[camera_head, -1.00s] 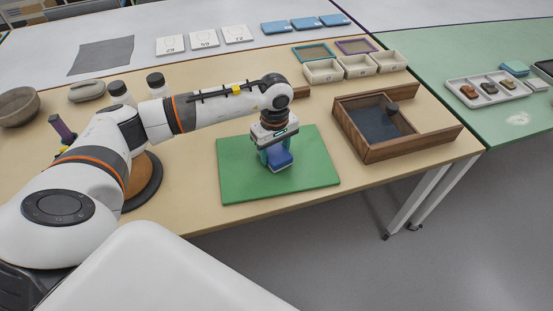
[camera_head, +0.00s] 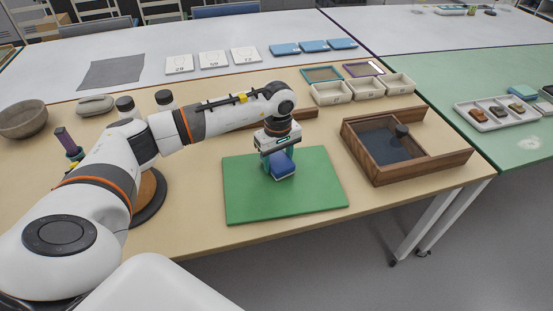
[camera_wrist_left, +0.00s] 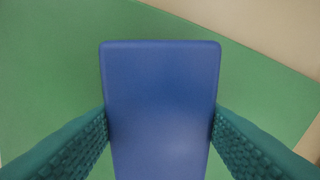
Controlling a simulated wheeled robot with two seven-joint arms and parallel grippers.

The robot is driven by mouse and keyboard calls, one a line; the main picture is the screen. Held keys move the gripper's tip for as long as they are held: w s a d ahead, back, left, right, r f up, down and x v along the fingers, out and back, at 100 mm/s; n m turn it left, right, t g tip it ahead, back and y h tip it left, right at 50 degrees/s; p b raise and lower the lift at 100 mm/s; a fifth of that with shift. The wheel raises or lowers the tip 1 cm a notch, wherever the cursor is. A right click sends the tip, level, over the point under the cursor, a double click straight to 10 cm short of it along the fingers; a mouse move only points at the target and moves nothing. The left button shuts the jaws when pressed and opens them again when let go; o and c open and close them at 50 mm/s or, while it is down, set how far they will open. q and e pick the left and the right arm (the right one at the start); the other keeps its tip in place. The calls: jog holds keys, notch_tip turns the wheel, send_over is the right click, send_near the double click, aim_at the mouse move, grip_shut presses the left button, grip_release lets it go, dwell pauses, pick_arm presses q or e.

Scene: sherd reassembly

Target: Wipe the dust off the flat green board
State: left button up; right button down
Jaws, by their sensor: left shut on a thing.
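The flat green board (camera_head: 310,198) lies on the beige table in the head view. It fills most of the left wrist view (camera_wrist_left: 50,60), and no dust can be made out on it. My left gripper (camera_head: 278,160) is over the board's upper middle, shut on a blue block-like wiper (camera_head: 283,166). In the left wrist view the wiper (camera_wrist_left: 160,100) sits between two teal ribbed fingers. The wiper is at or just above the board; I cannot tell whether it touches. My right gripper is not in view.
A wooden tray (camera_head: 432,166) with a dark inside stands right of the board. Small cream bins (camera_head: 331,94) stand behind. A round dark-edged stand (camera_head: 152,200) and a bowl (camera_head: 22,120) are at the left. Bare table lies in front of the board.

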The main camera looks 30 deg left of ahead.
pick_arm(q)
notch_tip(320, 180, up, 5)
jog(key=p, duration=0.3)
jog(key=shift+d+r, duration=0.1)
jog(key=shift+r, duration=0.05)
jog(key=shift+r+p, duration=0.3)
jog(key=shift+p, duration=0.1)
jog(key=shift+d, duration=0.1)
jog(key=shift+r+p, duration=0.8)
jog(key=shift+r, duration=0.7)
